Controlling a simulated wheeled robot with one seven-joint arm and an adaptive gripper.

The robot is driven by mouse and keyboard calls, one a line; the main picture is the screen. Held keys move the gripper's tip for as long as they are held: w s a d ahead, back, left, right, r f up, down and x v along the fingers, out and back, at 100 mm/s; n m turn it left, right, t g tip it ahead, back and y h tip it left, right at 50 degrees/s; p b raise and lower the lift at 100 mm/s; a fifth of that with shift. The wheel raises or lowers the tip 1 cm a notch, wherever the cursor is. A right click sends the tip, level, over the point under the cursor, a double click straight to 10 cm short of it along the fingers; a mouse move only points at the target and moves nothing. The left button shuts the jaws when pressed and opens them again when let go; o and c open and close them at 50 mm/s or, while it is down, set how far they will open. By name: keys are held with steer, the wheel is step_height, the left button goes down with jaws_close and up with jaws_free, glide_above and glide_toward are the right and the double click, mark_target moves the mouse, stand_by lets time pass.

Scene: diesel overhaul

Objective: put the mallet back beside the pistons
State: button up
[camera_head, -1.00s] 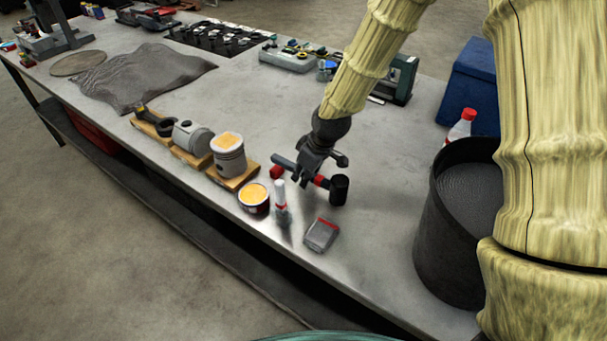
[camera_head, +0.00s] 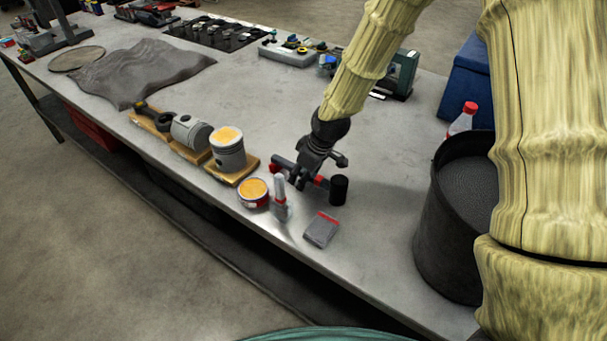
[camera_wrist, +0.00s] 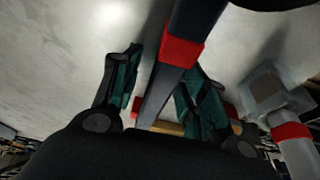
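The mallet (camera_head: 284,162) lies on the bench, with a dark handle and red parts. Its head end points toward the pistons. In the wrist view its handle, with a red band (camera_wrist: 183,51), runs between my two fingers. My gripper (camera_head: 304,183) is low over the mallet, its fingers on either side of the handle. The fingers (camera_wrist: 163,75) look open, with a gap at the left one. Part of the mallet is hidden by my gripper. Several pistons stand in a row on wooden boards to the left: an upright one (camera_head: 228,151), a tilted one (camera_head: 189,132) and a darker one.
A tin with yellow contents (camera_head: 253,193), a pale bottle with a red band (camera_head: 280,200), a grey-red box (camera_head: 321,230) and a black cylinder (camera_head: 339,190) stand close around my gripper. A large black bucket (camera_head: 440,235) is at right.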

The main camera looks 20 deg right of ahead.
steer(key=shift+v, duration=6)
steer(key=shift+r, duration=0.1)
